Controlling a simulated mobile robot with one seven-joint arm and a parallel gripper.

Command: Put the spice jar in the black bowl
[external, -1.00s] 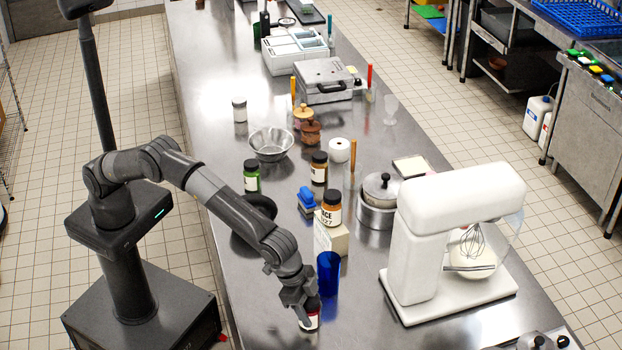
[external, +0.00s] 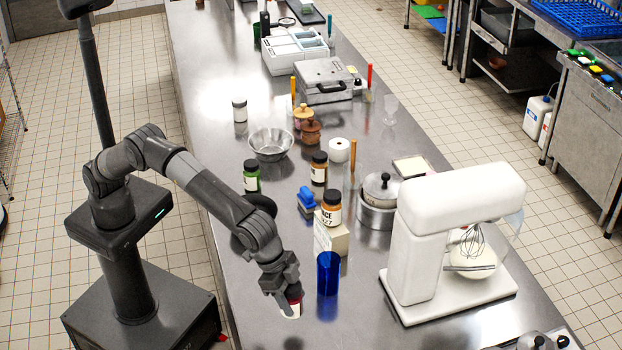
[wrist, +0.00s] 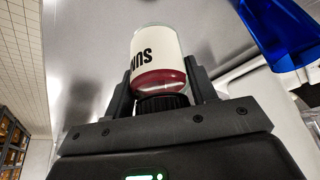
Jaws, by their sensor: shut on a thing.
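The spice jar (external: 294,308) has a white label, red contents and a dark cap. My gripper (external: 285,306) is shut on it, near the front left edge of the steel counter. In the wrist view the jar (wrist: 157,55) sits between the two fingers (wrist: 163,92), with its dark cap toward the palm and its glass end pointing away. The height of the jar above the counter is hard to tell. The black bowl (external: 264,202) is on the counter behind my forearm, which hides much of it.
A blue cup (external: 328,273) stands just right of the jar. A jar with an orange label (external: 331,208) stands on a pale box (external: 333,238). A green jar (external: 251,176) and a blue-handled item (external: 306,200) are near the bowl. A white mixer (external: 420,240) stands at right.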

